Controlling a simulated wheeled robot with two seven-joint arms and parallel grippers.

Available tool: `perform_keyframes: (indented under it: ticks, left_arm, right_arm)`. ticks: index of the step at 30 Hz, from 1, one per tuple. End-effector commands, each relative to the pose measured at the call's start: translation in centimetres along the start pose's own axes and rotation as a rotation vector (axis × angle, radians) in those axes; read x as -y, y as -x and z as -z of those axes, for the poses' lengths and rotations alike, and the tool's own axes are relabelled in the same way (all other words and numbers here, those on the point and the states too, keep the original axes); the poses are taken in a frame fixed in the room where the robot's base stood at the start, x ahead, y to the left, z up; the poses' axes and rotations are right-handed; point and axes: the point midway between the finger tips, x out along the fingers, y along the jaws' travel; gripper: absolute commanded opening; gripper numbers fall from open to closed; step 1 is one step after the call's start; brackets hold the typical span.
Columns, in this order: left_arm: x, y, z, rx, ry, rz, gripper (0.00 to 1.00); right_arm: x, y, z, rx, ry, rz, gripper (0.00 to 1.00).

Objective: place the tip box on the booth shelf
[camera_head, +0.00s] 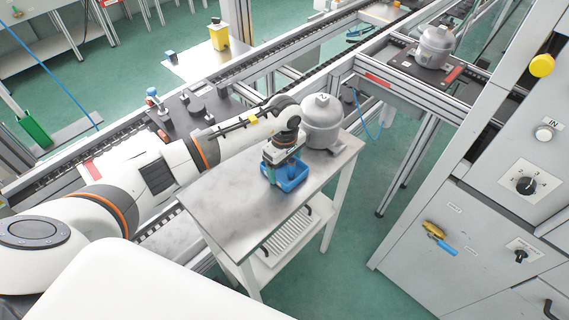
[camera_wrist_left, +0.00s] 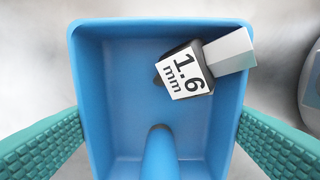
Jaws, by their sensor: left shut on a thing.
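The tip box is a small open blue bin (camera_head: 291,178) on the metal table, below my left gripper (camera_head: 279,160). It fills the left wrist view (camera_wrist_left: 120,100), with a grey block labelled "1.6 mm" (camera_wrist_left: 186,82) lying inside near its upper right. My left gripper's green ribbed fingers press on both sides of the bin and are shut on it. The bin appears to be at table-top height; I cannot tell if it touches the surface. I cannot make out a booth shelf for certain; a white lower shelf (camera_head: 284,243) shows under the table. My right gripper is not in view.
The metal table (camera_head: 222,208) has bare room left of the bin. A grey compressor (camera_head: 322,122) stands just behind the bin, and another (camera_head: 434,47) sits on the conveyor. A grey cabinet (camera_head: 480,215) with knobs stands at the right. Green floor separates table and cabinet.

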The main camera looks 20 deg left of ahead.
Motion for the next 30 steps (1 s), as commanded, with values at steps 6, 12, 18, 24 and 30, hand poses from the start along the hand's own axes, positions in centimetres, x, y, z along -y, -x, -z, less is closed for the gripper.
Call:
perform_keyframes:
  ticks: [6,12,18,24,30]
  left_arm:
    - [0.0,-0.2,0.0,0.0,0.0,0.0,0.95]
    - [0.0,-0.2,0.0,0.0,0.0,0.0,1.0]
    - [0.1,0.7,-0.1,0.001,0.0,0.003,1.0]
    - [0.2,4.4,-0.1,0.002,-0.001,0.007,1.0]
    - [0.1,8.7,-0.1,0.003,-0.001,0.005,1.0]
  right_arm:
    - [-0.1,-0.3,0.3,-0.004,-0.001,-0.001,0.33]
    - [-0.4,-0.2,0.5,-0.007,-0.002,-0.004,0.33]
    - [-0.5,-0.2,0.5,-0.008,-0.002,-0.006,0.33]
    - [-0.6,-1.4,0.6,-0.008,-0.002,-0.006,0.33]
    - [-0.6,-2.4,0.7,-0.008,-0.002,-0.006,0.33]
